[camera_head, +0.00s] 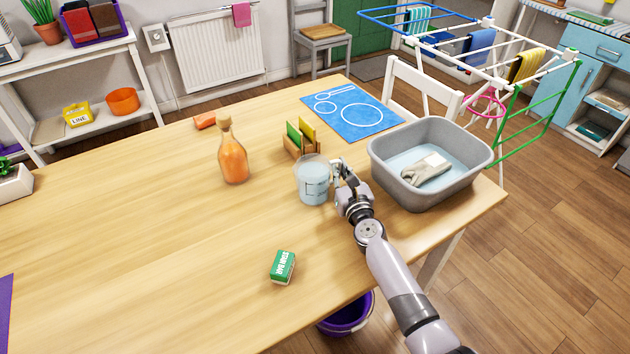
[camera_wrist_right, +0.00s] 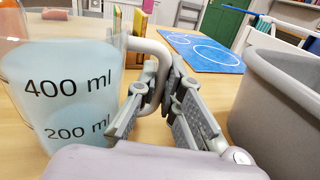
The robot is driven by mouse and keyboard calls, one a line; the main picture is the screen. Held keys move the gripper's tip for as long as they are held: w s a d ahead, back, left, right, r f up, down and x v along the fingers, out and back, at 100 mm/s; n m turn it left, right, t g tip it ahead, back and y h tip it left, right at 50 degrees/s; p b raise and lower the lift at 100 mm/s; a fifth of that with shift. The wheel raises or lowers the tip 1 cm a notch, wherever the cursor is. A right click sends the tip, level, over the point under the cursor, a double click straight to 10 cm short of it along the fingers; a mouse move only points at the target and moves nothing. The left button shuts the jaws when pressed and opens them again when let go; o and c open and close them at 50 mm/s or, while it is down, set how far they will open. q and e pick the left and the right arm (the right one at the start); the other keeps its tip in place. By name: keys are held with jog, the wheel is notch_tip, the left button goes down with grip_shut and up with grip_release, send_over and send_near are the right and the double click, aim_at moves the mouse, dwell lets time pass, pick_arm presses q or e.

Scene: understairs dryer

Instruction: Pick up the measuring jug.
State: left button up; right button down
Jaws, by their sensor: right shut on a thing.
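The measuring jug (camera_head: 312,183) is clear with a pale blue content and stands upright at the middle of the wooden table. In the right wrist view the jug (camera_wrist_right: 68,98) fills the left side, with 400 ml and 200 ml marks. Its grey handle (camera_wrist_right: 155,48) points to the right, between the fingers. My right gripper (camera_head: 342,174) is at the jug's right side and shut on the handle; its fingers also show in the wrist view (camera_wrist_right: 164,108). I cannot tell any gap under the jug. My left gripper is out of view.
A green soap box (camera_head: 283,267) lies in front.

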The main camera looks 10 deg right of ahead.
dwell(0.4)
jog(key=shift+r, duration=0.1)
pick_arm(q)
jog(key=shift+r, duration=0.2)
pick_arm(e)
jog(key=shift+r, duration=0.2)
